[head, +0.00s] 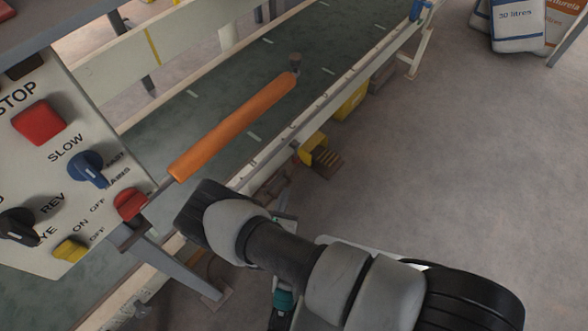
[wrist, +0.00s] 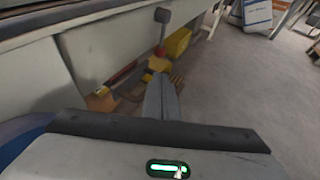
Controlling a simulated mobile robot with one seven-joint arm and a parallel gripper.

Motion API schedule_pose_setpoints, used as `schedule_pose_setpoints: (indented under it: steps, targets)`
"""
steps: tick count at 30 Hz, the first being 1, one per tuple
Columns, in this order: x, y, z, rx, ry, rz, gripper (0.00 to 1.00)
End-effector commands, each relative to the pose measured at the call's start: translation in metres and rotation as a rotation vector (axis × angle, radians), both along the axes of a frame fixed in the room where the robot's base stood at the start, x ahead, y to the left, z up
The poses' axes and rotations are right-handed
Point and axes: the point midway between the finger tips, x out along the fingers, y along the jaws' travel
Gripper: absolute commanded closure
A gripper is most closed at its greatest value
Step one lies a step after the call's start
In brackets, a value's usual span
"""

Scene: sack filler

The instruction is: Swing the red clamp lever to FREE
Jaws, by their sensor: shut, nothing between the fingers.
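My gripper (wrist: 161,84) points away in the wrist view, its fingers together with nothing between them. Beyond the fingertips stands a short lever with a red stem (wrist: 160,49) and a grey block-like head. It rises near a yellow block (wrist: 158,65) beside the conveyor's side. The fingertips appear below the lever, with a gap that I cannot judge. In the head view my arm hides much of this area, and I cannot pick out the red lever there with certainty. No FREE marking is readable.
A control panel (head: 95,130) with coloured knobs stands at the left. An orange bar (head: 235,127) with a dark end knob slants across the conveyor belt (head: 195,115). A yellow box (head: 351,101) sits beside the conveyor. Sacks (head: 515,22) lie at top right. The floor right is clear.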

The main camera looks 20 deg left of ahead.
Motion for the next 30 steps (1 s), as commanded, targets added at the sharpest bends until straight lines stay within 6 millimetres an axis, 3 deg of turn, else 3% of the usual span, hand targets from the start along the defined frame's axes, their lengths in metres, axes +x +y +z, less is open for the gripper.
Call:
schedule_pose_setpoints:
  steps: [14,30]
  targets:
    - [0.006,0.001,-0.006,-0.002,0.001,0.008,1.00]
    - [0.103,0.008,-0.041,-0.001,0.000,0.006,1.00]
